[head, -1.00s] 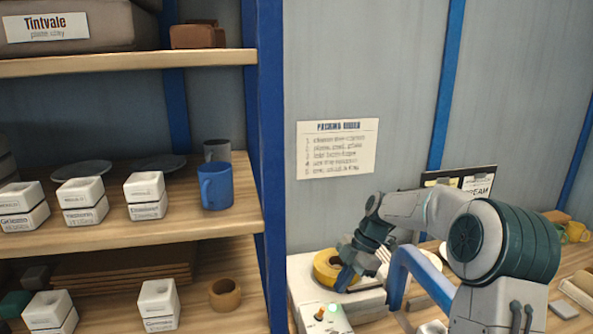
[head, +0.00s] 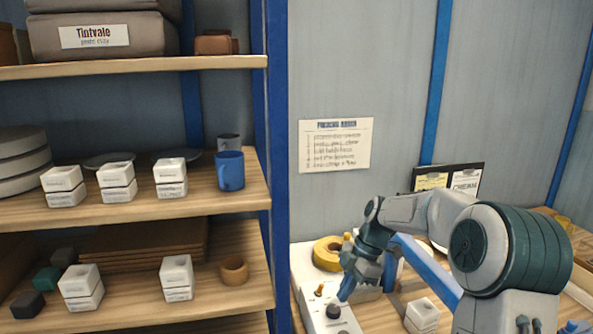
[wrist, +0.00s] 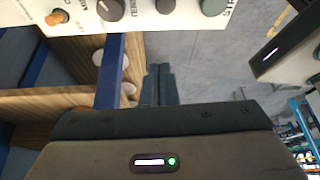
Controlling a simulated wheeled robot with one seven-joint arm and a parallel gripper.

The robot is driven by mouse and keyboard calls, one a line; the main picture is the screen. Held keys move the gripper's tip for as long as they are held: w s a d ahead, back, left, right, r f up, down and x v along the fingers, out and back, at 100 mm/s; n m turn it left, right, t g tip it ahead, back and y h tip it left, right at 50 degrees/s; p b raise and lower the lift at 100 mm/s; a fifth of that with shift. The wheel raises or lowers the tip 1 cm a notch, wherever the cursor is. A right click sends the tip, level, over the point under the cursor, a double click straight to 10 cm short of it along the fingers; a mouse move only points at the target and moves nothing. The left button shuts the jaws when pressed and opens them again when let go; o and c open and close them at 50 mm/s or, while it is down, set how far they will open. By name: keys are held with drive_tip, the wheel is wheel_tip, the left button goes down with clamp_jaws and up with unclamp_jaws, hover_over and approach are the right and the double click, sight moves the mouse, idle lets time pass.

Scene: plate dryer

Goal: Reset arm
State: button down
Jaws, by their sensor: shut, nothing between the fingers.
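My gripper (head: 346,291) hangs at the right in the head view, at the end of my bent arm, with its fingers pointing down and left. It is close in front of a white device with knobs (head: 328,312). In the wrist view my gripper (wrist: 158,72) shows its two fingers side by side, together and empty. The knobs on the device's panel (wrist: 180,14) show along the top of the wrist view. Whether the fingers touch the device cannot be told.
A yellow tape roll (head: 327,247) lies by the arm. A shelf unit with a blue post (head: 279,200) stands left, holding a blue mug (head: 230,171), white boxes (head: 170,178) and a brown pot (head: 234,270). A white box (head: 422,314) stands below the arm.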

drive_tip(key=s+d+r+m+t+h+b, duration=0.1)
drive_tip(key=s+m+t+h, duration=0.1)
drive_tip(key=s+m, duration=0.8)
drive_tip(key=s+d+r+m+t+h+b, duration=0.2)
drive_tip(key=s+m+t, duration=0.1)
drive_tip(key=s+m, duration=0.8)
drive_tip(key=shift+s+d+m+t, duration=0.2)
drive_tip(key=shift+s+m+t, duration=0.1)
drive_tip(key=shift+s, duration=2.45)
